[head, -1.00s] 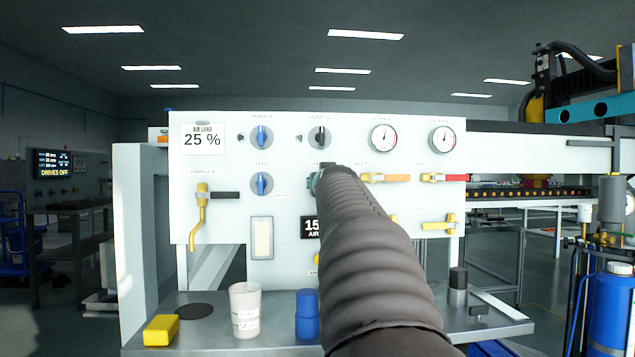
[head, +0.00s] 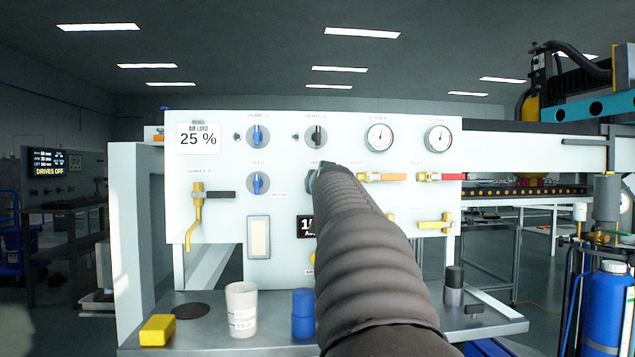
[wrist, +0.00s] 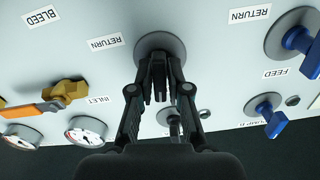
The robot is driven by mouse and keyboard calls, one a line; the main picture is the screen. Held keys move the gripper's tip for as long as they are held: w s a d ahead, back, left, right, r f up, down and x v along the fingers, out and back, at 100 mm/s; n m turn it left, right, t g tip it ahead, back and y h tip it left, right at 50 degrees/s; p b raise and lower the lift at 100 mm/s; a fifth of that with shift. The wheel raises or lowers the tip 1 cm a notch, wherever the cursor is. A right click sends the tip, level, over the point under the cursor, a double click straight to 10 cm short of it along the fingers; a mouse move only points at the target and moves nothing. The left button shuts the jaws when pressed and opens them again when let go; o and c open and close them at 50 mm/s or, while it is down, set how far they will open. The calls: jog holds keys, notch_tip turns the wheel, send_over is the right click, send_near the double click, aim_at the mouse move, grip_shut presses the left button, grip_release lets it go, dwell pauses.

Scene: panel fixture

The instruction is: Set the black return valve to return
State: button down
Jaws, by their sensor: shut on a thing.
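The black return valve sits on a round grey plate (wrist: 165,42) at the top middle of the wrist view, with a RETURN label (wrist: 104,42) to its left there. My gripper (wrist: 158,70) is shut on the valve's black handle, in front of this plate. The fingers cover most of the handle, so its exact angle cannot be told. In the head view my arm hides the valve; only the edge of its plate shows near the gripper's end.
A blue feed valve (head: 258,183) is left of the arm on the white panel (head: 225,150). Above are a blue pump knob (head: 257,136) and a black one (head: 315,136). An orange-handled inlet valve (head: 385,177) is close on the right. A cup (head: 241,308) stands on the shelf below.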

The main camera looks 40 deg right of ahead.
jog(key=m+p, duration=0.1)
jog(key=m, duration=0.3)
jog(key=shift+r, duration=0.1)
jog(key=m+p, duration=0.1)
jog(key=m, duration=0.3)
jog(key=shift+s, duration=0.1)
jog(key=m, duration=0.3)
jog(key=shift+d+m+p, duration=0.1)
jog(key=shift+m+p, duration=0.25)
jog(key=shift+m, duration=0.05)
jog(key=m, duration=0.4)
jog(key=shift+f+p, duration=0.25)
jog(key=shift+p, duration=0.1)
jog(key=c, duration=1.2)
grip_release()
